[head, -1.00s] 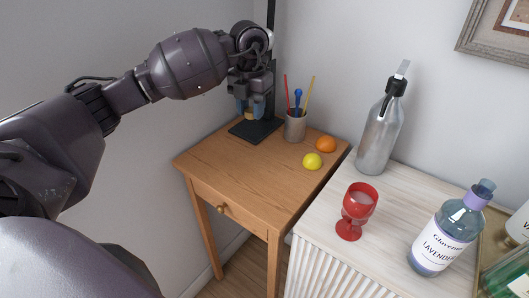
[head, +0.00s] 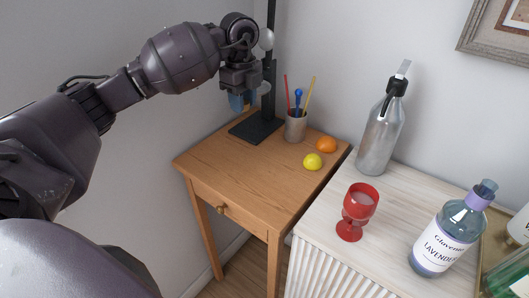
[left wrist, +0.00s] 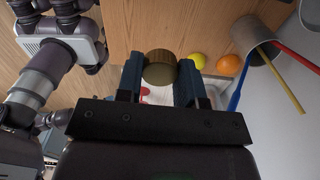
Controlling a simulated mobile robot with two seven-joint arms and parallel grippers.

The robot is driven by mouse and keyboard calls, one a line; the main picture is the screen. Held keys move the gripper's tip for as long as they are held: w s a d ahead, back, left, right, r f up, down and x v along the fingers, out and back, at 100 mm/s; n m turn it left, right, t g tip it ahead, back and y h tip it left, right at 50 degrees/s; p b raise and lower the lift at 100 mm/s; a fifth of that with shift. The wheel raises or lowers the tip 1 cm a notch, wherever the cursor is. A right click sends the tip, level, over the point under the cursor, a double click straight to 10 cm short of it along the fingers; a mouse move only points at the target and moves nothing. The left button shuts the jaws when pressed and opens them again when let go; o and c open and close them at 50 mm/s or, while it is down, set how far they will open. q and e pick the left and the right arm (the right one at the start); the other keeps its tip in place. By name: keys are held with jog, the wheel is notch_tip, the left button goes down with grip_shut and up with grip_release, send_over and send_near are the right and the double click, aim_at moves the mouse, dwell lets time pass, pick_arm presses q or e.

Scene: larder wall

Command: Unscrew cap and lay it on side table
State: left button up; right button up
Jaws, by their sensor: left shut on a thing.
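My left gripper (head: 243,103) is above the back left of the wooden side table (head: 235,165). In the left wrist view my left gripper (left wrist: 160,82) is shut on a round brown-gold cap (left wrist: 159,66), with one finger on each side of it. In the head view the cap is not clearly seen behind the wrist and fingers. My right gripper is not in view.
A black stand (head: 256,130), a pen cup (head: 295,127), an orange (head: 326,144) and a lemon (head: 312,161) occupy the table's back and right. Its front left is clear. A red goblet (head: 357,208), metal bottle (head: 380,140) and lavender bottle (head: 445,240) stand on the white cabinet (head: 315,235).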

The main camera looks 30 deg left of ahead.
pick_arm(q)
jog(key=shift+f+n, duration=0.3)
jog(key=shift+f, duration=0.1)
jog(key=b, duration=0.1)
send_over(246, 167)
notch_tip(246, 167, down, 14)
jog(key=shift+d+r, duration=0.1)
jog(key=shift+r, duration=0.05)
notch_tip(246, 167, down, 5)
jog(key=shift+f+b, duration=0.1)
jog(key=shift+b, duration=0.2)
jog(key=shift+f, duration=0.15)
jog(key=shift+f, duration=0.15)
jog(key=o, duration=1)
